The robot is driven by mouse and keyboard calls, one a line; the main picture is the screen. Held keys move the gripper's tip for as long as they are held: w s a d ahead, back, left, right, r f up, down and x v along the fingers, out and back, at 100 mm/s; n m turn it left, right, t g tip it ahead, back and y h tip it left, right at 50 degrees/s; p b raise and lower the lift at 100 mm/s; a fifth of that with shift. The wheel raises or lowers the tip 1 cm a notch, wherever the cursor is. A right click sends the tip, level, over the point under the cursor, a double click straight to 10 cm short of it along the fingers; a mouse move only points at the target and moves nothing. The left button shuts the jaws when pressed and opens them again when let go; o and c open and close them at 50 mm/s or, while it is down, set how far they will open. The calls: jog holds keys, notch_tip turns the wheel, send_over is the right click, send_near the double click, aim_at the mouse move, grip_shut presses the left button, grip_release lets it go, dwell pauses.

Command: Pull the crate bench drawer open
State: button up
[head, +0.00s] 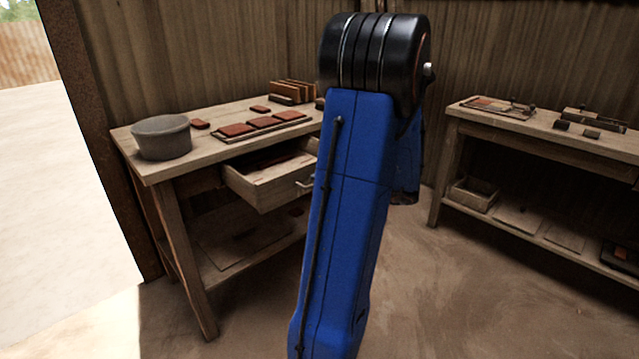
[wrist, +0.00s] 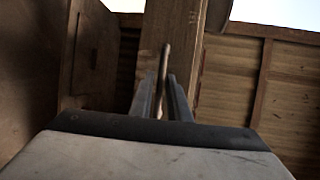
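The bench drawer (head: 270,188) is pulled partway out from under the top of the left wooden bench (head: 160,174), with reddish pieces showing inside. Its metal handle (head: 304,183) sits on the drawer front, partly hidden behind my blue arm. My gripper is hidden behind the arm in the head view. In the wrist view my gripper (wrist: 165,88) has its two fingers close on both sides of the thin handle bar (wrist: 164,62), and it appears shut on it. The wooden drawer front (wrist: 178,40) stands behind the bar.
On the left bench are a grey tub (head: 161,138), red tiles (head: 262,122) and a wooden rack (head: 294,91). A second bench (head: 520,122) stands at the right, with a small crate (head: 472,195) on its lower shelf. The floor (head: 420,280) between them is clear.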

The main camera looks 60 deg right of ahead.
jog(key=v, duration=1.6)
jog(key=shift+s, duration=0.3)
jog(key=w+a+f+n+g+y, duration=0.1)
jog(key=w+a+n+g+y, duration=0.2)
jog(key=w+a, duration=0.6)
jog(key=w+a+n+g+y, duration=0.1)
jog(key=w+a+n+g, duration=0.35)
jog(key=a, duration=0.85)
jog(key=s+a+n+g+h, duration=0.1)
jog(key=s+a+n+h, duration=0.1)
jog(key=a, duration=1)
jog(key=s+a+f+n+g+h, duration=0.1)
jog(key=s+a+n+g+h, duration=0.1)
jog(key=a+n+h, duration=0.2)
jog(key=shift+a+n+h, duration=0.3)
jog(key=shift+a+n, duration=1.45)
jog(key=shift+a, duration=2.6)
jog(key=shift+f+g, duration=0.1)
jog(key=shift+g, duration=0.15)
